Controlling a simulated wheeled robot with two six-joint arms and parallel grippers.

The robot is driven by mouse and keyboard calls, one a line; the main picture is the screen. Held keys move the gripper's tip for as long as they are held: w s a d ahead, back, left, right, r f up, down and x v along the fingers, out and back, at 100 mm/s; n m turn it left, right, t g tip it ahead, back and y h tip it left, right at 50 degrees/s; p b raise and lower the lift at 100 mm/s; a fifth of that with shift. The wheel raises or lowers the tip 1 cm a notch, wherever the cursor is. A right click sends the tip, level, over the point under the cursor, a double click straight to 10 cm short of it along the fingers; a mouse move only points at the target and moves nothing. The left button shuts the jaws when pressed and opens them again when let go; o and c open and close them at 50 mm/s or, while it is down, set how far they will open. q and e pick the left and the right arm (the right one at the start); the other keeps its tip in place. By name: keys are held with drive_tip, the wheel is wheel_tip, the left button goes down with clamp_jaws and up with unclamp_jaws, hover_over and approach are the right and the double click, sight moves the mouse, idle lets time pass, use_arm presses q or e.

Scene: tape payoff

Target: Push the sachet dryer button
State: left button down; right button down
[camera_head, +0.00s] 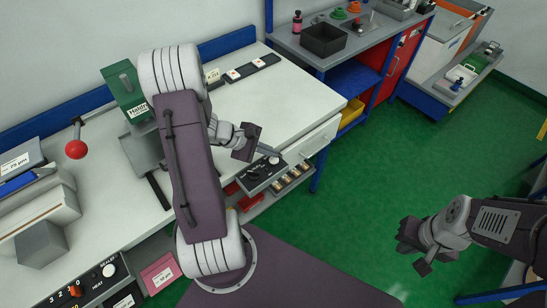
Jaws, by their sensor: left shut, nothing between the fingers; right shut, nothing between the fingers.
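A dark control box (262,176) with a pale round knob or button (274,160) sits at the front edge of the white bench; its lettering is too small to read, so I cannot tell whether it is the sachet dryer. My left gripper (266,153) is shut and empty, its fingertips close to the pale button; I cannot tell whether they touch. A second panel (88,283) marked HEAT and SEALER, with a white knob and an orange switch, is at the lower left. My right gripper (408,240) is shut and empty over the green floor, far from both.
The white bench (300,100) has clear room right of my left arm. A green box (124,90) and a red-ball lever (76,149) stand behind and left. An open drawer with small items (290,180) is below the dark box. Green floor lies to the right.

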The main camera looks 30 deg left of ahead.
sight(271, 160)
use_arm(q)
wheel_tip(271, 160, up, 6)
drive_tip(key=p, duration=0.4)
drive_tip(key=shift+f, duration=0.15)
drive_tip(key=s+d+r+m+g, duration=0.1)
drive_tip(key=d+r+m+g, duration=0.1)
drive_tip(key=d+m, duration=0.35)
drive_tip(key=s+d+r+m+g, duration=0.1)
drive_tip(key=s+d+r+m, duration=0.1)
drive_tip(key=d, duration=0.6)
drive_tip(key=s+d+m+g+y, duration=0.2)
drive_tip(key=s+m+g+y, duration=0.1)
drive_tip(key=s+m, duration=0.45)
drive_tip(key=s+a+f+m+t+y, duration=0.1)
drive_tip(key=a+m+y, duration=0.1)
drive_tip(key=a, duration=0.5)
drive_tip(key=shift+s+f+y, duration=0.25)
drive_tip(key=shift+f+y, duration=0.15)
drive_tip(key=shift+y, duration=0.4)
